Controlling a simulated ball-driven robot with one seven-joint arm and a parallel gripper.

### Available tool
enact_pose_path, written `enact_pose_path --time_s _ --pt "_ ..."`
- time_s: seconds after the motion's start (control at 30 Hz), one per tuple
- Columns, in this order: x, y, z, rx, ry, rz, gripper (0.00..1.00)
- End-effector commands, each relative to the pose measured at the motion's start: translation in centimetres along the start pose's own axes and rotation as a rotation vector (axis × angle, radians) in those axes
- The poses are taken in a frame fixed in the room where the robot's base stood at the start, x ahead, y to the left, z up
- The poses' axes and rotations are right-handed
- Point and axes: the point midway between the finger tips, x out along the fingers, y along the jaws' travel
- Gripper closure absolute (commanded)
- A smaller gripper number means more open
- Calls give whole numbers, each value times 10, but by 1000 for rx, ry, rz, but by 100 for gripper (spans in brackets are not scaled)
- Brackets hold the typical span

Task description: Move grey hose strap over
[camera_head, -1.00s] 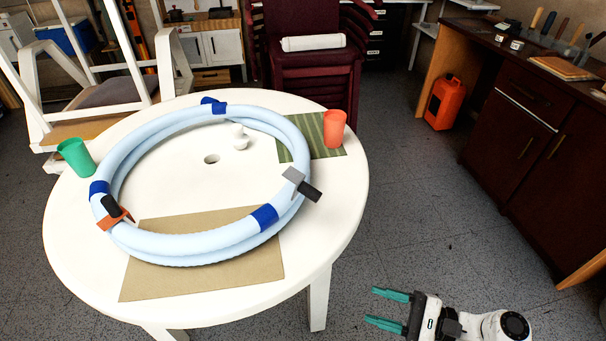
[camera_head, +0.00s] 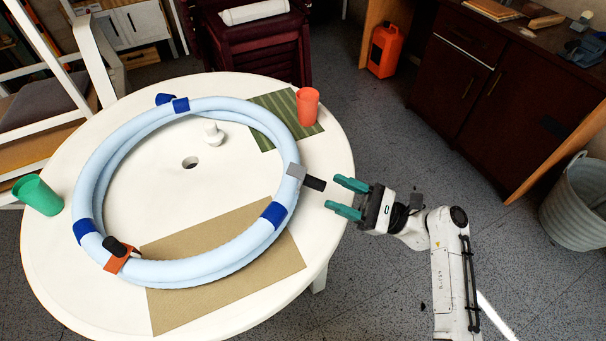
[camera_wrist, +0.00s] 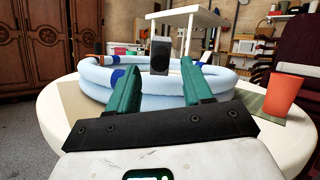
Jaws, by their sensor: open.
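A light blue coiled hose (camera_head: 211,268) lies in a ring on the round white table (camera_head: 60,269). A grey strap (camera_head: 297,171) with a black tab (camera_head: 315,183) sits on the ring's right side, the tab pointing outward. In the wrist view the black tab (camera_wrist: 160,56) stands between my fingers, beyond their tips. My gripper (camera_head: 346,197) is open and empty at the table's right edge, a short gap from the tab. An orange strap (camera_head: 119,261) with a black tab is on the ring's front left. Blue bands (camera_head: 273,214) wrap the hose elsewhere.
A red cup (camera_head: 307,106) stands on a green striped mat (camera_head: 273,101) at the back right; it also shows in the wrist view (camera_wrist: 283,98). A green cup (camera_head: 39,195) is at the left. A white knob-like piece (camera_head: 213,135) stands inside the ring. Cardboard (camera_head: 222,287) lies at the front.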

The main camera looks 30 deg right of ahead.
Motion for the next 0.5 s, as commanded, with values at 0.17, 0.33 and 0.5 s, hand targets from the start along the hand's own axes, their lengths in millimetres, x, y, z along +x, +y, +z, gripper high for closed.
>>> enact_pose_path --time_s 0.17,0.33,0.5 --pt "36 0 1 -1 0 4 50" --pt "61 0 1 -1 0 3 50" --pt "75 0 0 -1 1 2 50"
